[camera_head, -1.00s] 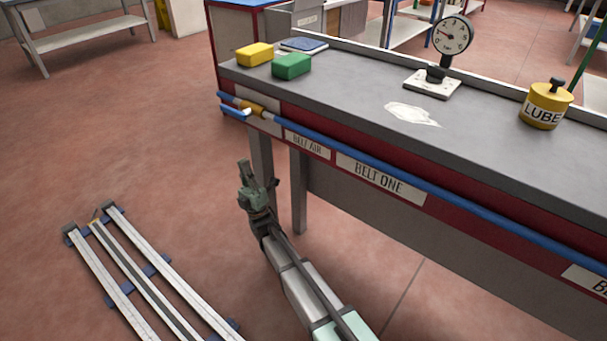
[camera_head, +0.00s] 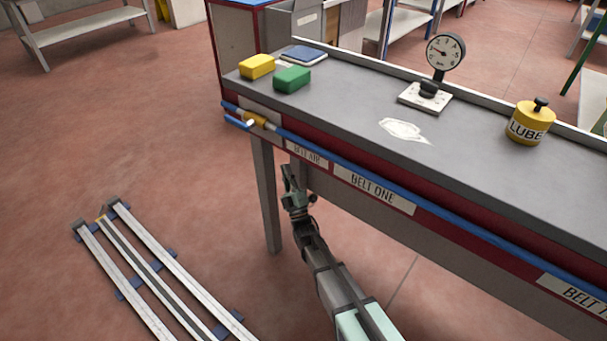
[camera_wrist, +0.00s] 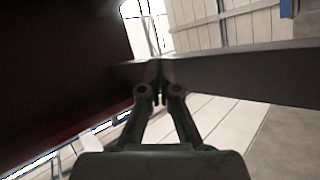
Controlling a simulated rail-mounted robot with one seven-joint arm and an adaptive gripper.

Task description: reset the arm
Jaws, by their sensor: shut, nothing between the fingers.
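My gripper (camera_head: 291,182) is in front of the bench, below its front edge and close to the "BELT AIR" label in the head view. In the wrist view my gripper (camera_wrist: 159,92) shows its two fingers brought together at the tips, with nothing between them. A dark beam (camera_wrist: 235,75) of the bench lies just beyond the fingertips in that view. I cannot tell whether the fingers touch it.
The bench top (camera_head: 350,95) bears a yellow block (camera_head: 257,66), a green block (camera_head: 292,79), a dial gauge (camera_head: 445,52) and a lube can (camera_head: 530,122). A blue pipe (camera_head: 350,162) runs along its front. Rails (camera_head: 155,265) lie on the floor at left.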

